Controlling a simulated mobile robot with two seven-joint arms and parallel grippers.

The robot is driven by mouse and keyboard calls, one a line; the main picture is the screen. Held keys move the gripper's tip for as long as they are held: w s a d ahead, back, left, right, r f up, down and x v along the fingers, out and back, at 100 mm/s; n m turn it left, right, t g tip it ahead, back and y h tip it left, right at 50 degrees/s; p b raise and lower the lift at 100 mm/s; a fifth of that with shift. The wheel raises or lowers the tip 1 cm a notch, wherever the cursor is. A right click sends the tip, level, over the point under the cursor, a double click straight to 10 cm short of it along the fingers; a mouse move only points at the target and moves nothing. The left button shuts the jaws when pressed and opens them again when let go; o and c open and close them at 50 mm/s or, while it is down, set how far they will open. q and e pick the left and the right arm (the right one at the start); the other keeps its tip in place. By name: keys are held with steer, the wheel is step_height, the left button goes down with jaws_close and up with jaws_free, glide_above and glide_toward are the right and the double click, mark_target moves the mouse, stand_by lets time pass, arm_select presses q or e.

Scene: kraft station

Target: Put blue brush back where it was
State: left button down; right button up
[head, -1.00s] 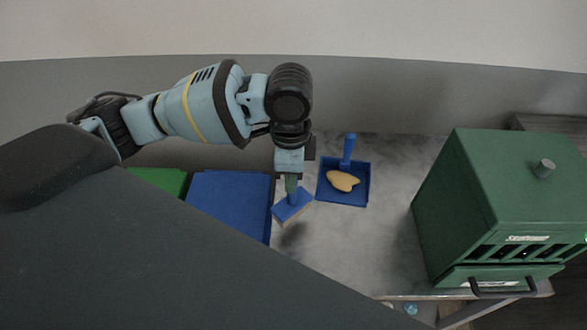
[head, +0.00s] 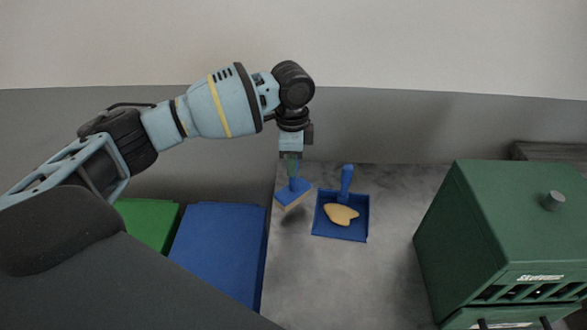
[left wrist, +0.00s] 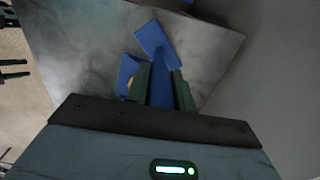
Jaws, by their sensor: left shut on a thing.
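The blue brush (head: 296,191), with a blue head and a tan bristle edge, hangs tilted below my left gripper (head: 291,165). The gripper is shut on its handle, which shows between the dark green fingers in the left wrist view (left wrist: 160,92). The brush seems to be held above the grey tabletop, just left of the blue dustpan (head: 325,231) and apart from it. The dustpan lies flat with its handle toward the wall, and a tan, heart-like piece (head: 340,214) lies in it. My right gripper is not in view.
A large blue panel or box (head: 222,250) and a green one (head: 147,222) are at the left. A dark green cabinet (head: 495,225) with a knob stands at the right. The grey tabletop (head: 355,285) in front of the dustpan is clear. A wall runs behind.

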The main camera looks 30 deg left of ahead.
arm_select(q)
steer(key=shift+w, duration=0.1)
steer(key=shift+w+a, duration=0.1)
steer(key=shift+w, duration=0.15)
steer(key=shift+f, duration=1.85)
steer(key=c, duration=1.2)
jaws_free()
step_height(320, 180, up, 12)
steer(key=shift+r, duration=0.15)
